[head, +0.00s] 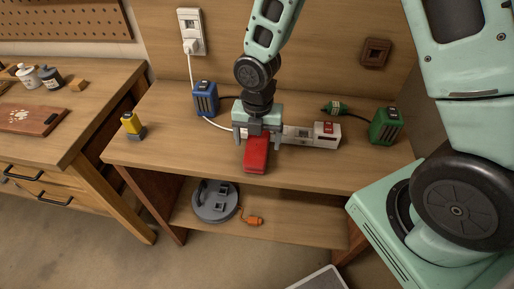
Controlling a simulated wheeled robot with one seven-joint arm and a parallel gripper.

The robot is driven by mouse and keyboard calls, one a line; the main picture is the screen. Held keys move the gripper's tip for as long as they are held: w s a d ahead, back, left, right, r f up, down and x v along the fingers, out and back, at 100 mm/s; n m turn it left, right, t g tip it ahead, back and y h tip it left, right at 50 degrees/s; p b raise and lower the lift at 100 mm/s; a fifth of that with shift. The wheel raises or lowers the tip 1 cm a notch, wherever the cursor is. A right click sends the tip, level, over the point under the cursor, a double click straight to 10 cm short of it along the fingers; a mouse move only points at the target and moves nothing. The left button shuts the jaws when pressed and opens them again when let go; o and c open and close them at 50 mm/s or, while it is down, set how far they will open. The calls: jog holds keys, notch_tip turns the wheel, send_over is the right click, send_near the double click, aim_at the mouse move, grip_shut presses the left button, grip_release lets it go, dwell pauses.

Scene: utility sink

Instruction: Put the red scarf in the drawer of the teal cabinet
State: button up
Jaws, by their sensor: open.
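I see no red scarf and no teal cabinet in the head view. My gripper (257,136) points down over the middle of a wooden bench, with its jaws open. A red, rigid-looking, box-shaped object (257,155) lies at or just in front of the jaws, close to the bench's front edge. I cannot tell whether the fingers touch it. The gripper hides its back end.
The wooden bench (180,146) bears a blue box (205,99), a green box (384,126), a yellow-and-grey item (132,125) and a white power strip (300,133). A grey reel (213,203) lies on the shelf below. A drawered wooden table (90,105) stands left.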

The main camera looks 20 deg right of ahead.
aim_at(257, 143)
jog(key=shift+a+f, duration=0.1)
jog(key=shift+f, duration=1.65)
jog(key=c, duration=1.2)
jog(key=shift+r, duration=0.1)
